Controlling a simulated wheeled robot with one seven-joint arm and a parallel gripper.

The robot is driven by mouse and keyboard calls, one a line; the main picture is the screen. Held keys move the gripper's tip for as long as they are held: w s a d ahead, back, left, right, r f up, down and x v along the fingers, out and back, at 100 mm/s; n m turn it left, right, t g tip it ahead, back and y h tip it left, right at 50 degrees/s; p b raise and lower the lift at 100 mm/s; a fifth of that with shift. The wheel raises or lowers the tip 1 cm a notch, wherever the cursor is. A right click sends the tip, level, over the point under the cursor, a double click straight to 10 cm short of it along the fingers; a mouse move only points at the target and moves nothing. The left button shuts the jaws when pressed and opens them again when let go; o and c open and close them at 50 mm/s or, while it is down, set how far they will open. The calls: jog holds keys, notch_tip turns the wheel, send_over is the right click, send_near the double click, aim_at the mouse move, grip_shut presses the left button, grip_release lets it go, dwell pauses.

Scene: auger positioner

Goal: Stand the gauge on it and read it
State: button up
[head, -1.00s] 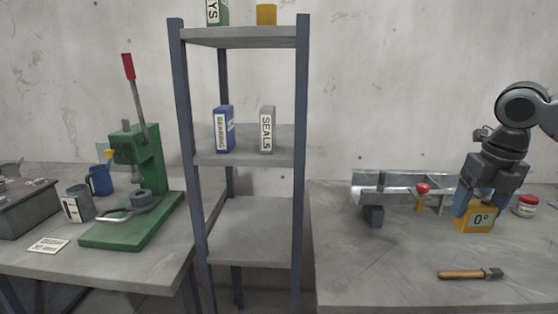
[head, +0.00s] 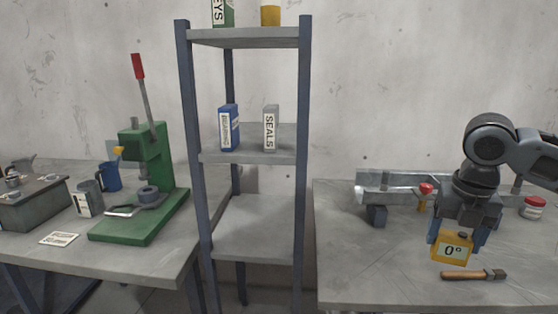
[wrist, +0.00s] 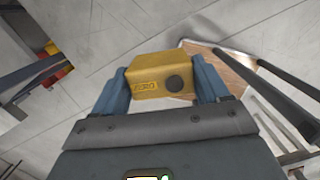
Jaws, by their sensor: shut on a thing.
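The gauge (head: 452,249) is a small yellow box whose pale face reads 0°. My gripper (head: 458,236) is shut on it, with a blue finger on either side. In the head view it hangs upright or nearly so in front of the metal trough (head: 385,190); its height above the bench is hard to judge. In the wrist view the gauge (wrist: 160,77) sits between both fingers, with a dark round button and a lettered label facing the camera. The trough lies along the back of the right bench on a dark block, partly hidden by my arm.
A red knob (head: 426,189) on a yellow stem stands at the trough's front. A wooden-handled hammer (head: 470,275) lies near the gauge, and a red-lidded jar (head: 532,207) stands right. The right bench (head: 360,270) is clear at front left. A shelf rack (head: 255,157) stands left of it.

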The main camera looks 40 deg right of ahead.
jog(key=w+a+f+m, duration=0.7)
jog(key=a+f, duration=0.2)
jog(key=a, duration=0.3)
jog(key=w+a+f+m+g+y, duration=0.1)
jog(key=w+a+f+m, duration=0.7)
jog(key=a+f, duration=0.2)
jog(key=w+a+f+m+g, duration=0.1)
jog(key=w+a+f+m, duration=0.6)
jog(key=a+f, duration=0.3)
jog(key=w+a, duration=0.1)
jog(key=a, duration=0.3)
jog(key=shift+a+f+y, duration=0.2)
jog(key=shift+a+y, duration=0.05)
jog(key=shift+y, duration=0.05)
notch_tip(320, 180, down, 9)
jog(key=b, duration=0.8)
jog(key=shift+s+b, duration=0.2)
jog(key=shift+b, duration=0.2)
jog(key=shift+a, duration=0.1)
jog(key=shift+d, duration=0.2)
